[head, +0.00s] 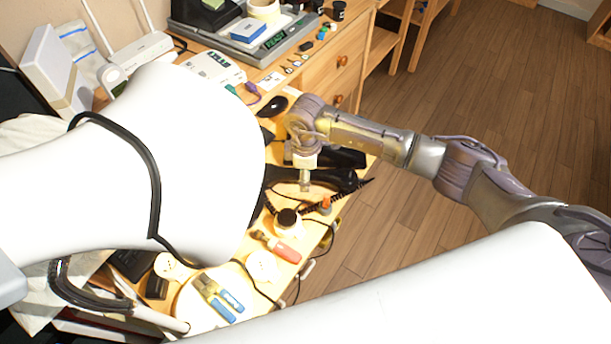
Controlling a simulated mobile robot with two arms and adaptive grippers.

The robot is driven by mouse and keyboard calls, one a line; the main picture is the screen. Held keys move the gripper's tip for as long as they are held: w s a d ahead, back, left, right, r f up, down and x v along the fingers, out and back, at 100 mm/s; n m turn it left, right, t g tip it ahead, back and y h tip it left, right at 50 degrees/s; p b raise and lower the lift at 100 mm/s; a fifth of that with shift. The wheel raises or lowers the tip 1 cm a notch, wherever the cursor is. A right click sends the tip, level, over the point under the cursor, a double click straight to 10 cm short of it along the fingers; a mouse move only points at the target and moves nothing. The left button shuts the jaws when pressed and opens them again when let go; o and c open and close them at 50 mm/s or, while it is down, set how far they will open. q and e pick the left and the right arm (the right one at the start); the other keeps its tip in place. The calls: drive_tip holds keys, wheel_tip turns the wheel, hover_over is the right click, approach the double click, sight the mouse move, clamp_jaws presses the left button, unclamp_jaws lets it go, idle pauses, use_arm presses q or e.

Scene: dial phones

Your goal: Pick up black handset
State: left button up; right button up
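A black handset (325,178) lies on the wooden workbench near its right edge, with a coiled black cord beside it. Other black parts lie just behind it, and I cannot clearly separate them. My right arm comes in from the right, and its gripper (305,180) points down over the handset. The gripper's tip overlaps the handset in the picture. I cannot tell whether it touches it, or whether the fingers are open or shut. My white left arm covers the left and middle of the bench and hides part of the black objects. My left gripper is not in view.
A screwdriver (284,250), blue-handled pliers (215,300) and a dark round-topped part (287,218) lie on the near bench. Open wooden floor (440,190) lies to the right.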

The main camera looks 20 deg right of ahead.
clamp_jaws()
drive_tip(key=shift+r, duration=0.1)
